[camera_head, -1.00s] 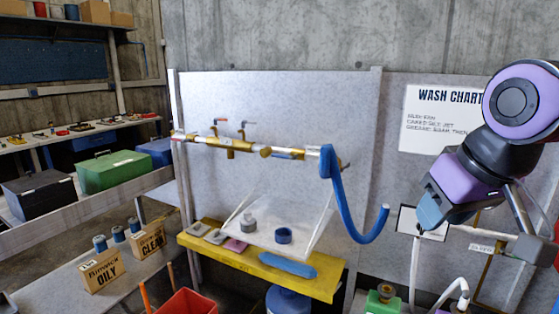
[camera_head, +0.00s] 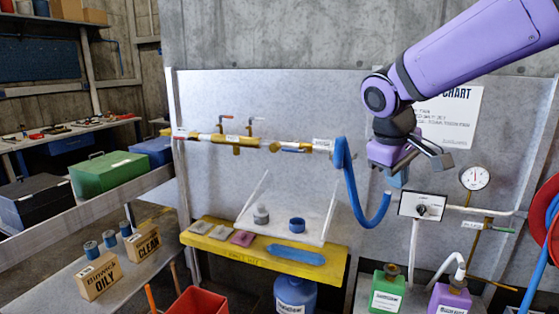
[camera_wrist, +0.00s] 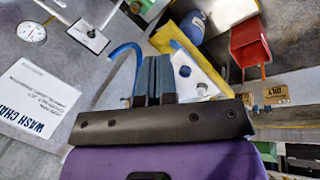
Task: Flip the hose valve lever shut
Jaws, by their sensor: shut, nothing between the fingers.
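A brass and white pipe (camera_head: 262,144) runs across the grey panel, with a blue hose (camera_head: 374,200) hanging in a loop from its right end. A small blue lever (camera_head: 290,150) lies along the pipe near that end. Two upright levers, a red-tipped one (camera_head: 226,118) and another (camera_head: 252,120), stand on the left half. My gripper (camera_head: 397,180) is shut and empty, right of the hose loop and apart from the lever. In the wrist view its closed fingers (camera_wrist: 152,78) hide part of the scene; the hose (camera_wrist: 124,50) curves beside them, and I cannot make out the lever.
A control box with a knob (camera_head: 422,206) and a gauge (camera_head: 474,178) are right of my gripper. A yellow shelf (camera_head: 215,256) with a white tray stands below the pipe. A red bin (camera_head: 195,303) is at the front. The space before the pipe is free.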

